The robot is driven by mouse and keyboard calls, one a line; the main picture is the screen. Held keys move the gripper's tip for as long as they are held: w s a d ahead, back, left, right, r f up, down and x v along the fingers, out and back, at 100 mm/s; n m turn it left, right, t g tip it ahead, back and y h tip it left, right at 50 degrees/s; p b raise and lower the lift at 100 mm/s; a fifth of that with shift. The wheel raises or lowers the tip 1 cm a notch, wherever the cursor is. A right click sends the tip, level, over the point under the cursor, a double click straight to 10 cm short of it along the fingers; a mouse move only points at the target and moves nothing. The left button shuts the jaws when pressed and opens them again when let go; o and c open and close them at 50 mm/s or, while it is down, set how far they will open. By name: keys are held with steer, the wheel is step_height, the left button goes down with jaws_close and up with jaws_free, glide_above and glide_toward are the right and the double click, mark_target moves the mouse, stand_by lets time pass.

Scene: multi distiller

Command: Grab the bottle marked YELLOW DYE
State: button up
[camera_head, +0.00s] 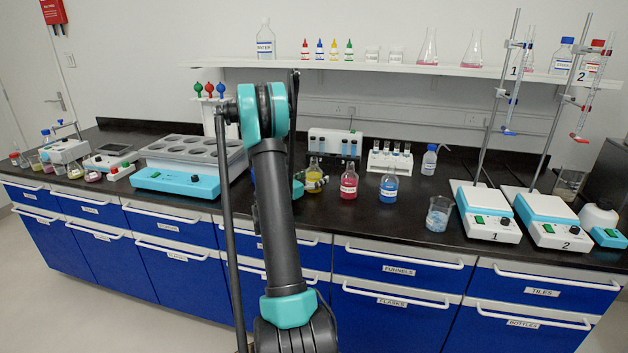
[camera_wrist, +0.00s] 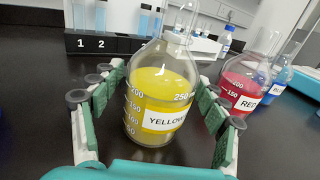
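The bottle with yellow liquid (camera_wrist: 160,82) stands upright on the dark bench, its label reading "YELLOW" as far as it shows. It also shows in the head view (camera_head: 314,172), partly hidden by my gripper. Gaps show between the pads and the glass in the wrist view. In the head view, my gripper is mostly hidden behind my arm.
A red bottle (camera_wrist: 245,82) and a blue bottle (camera_head: 389,186) stand close by on the right. Behind are a tube rack (camera_head: 390,163) and a white device (camera_head: 335,144). A beaker (camera_head: 438,214) and two hotplates stand farther right.

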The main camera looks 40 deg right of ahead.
steer(key=c, duration=1.3)
